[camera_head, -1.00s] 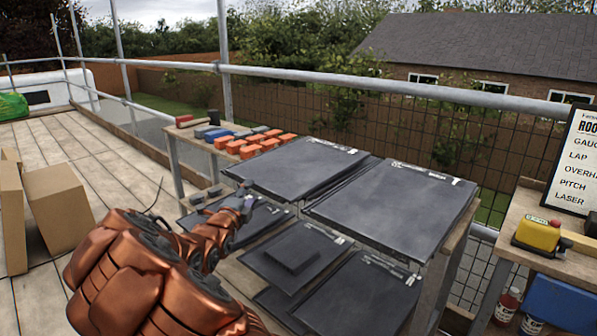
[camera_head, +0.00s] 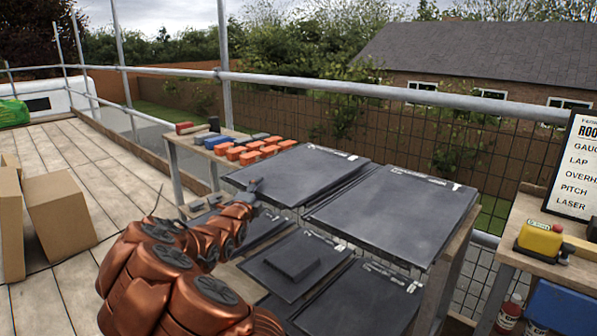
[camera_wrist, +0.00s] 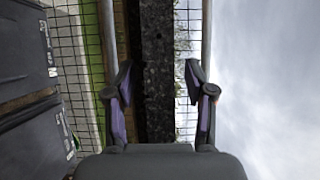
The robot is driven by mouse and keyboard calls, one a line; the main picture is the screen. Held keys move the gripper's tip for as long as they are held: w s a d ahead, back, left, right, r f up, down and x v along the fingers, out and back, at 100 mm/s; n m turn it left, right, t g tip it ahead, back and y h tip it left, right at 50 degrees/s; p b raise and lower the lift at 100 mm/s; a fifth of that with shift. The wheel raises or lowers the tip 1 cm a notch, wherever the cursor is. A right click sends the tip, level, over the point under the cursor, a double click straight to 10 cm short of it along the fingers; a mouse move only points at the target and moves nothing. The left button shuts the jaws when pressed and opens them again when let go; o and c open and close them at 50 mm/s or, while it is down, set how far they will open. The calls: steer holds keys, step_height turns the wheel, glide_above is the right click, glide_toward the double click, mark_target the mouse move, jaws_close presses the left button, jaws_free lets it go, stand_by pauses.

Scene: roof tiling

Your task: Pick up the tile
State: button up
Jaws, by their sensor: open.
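Dark grey slate tiles lie in two stacks on top of a wooden bench, a left stack (camera_head: 297,176) and a right stack (camera_head: 392,213). More dark tiles (camera_head: 356,296) lie on the lower level, one with a small dark block (camera_head: 292,263) on it. My gripper (camera_head: 254,186) is at the left front edge of the left stack; I cannot tell whether it touches. Tiles show at the left edge of that sideways view (camera_wrist: 22,45).
Orange and blue blocks (camera_head: 245,152) sit on the bench's far left part. A metal scaffold rail (camera_head: 380,92) and mesh run behind. Cardboard boxes (camera_head: 60,206) stand left on the plank deck. A second bench with a yellow tool (camera_head: 538,236) and a sign (camera_head: 578,165) stands right.

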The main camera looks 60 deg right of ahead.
steer(key=shift+x, duration=0.8)
jaws_close()
